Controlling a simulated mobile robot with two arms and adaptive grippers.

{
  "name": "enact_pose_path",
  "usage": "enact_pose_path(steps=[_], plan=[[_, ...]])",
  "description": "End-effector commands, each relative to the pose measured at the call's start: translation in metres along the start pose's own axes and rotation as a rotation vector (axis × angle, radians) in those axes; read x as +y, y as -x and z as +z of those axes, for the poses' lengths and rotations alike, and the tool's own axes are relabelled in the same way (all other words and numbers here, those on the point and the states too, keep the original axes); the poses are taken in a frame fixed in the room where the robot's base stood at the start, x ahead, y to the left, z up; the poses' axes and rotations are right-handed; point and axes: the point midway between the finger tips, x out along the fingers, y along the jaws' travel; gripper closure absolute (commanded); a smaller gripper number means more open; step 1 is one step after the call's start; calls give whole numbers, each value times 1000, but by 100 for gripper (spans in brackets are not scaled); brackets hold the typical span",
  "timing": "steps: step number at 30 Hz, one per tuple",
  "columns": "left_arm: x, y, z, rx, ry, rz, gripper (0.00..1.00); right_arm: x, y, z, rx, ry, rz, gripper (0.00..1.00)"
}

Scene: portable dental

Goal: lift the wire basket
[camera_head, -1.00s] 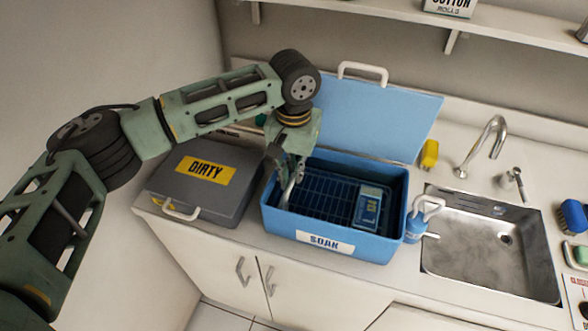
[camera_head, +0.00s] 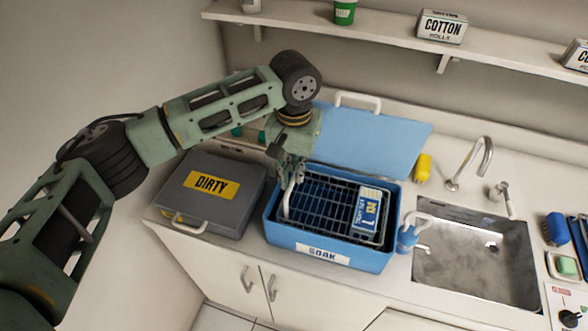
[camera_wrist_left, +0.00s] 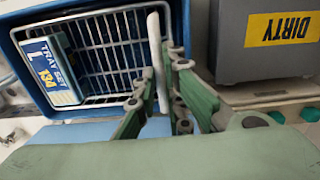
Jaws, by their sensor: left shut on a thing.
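The basket also shows in the left wrist view (camera_wrist_left: 100,50). A blue and white tray-set box (camera_head: 367,214) lies in its right end. My left gripper (camera_head: 291,180) reaches down over the tub's left side. In the left wrist view, its fingers (camera_wrist_left: 167,68) are shut on the pale handle. My right gripper is out of view.
The tub's blue lid (camera_head: 375,135) stands open behind it. A grey DIRTY case (camera_head: 225,210) is close on the left. A shelf (camera_head: 400,50) runs above.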

Motion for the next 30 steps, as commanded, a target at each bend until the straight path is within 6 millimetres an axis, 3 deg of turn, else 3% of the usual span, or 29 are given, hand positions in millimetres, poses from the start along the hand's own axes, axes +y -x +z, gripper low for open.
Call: enact_pose_path(steps=[1,3,15,16,21,30], plan=[[1,14,-1,3,0,3,100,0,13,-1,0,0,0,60],[1,17,0,2,0,3,100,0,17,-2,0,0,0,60],[1,21,-2,9,0,4,100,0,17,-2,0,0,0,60],[1,21,-2,10,0,4,89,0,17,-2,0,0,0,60],[1,20,-2,7,0,3,74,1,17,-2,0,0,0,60],[0,18,-1,3,0,1,73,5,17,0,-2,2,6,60]])
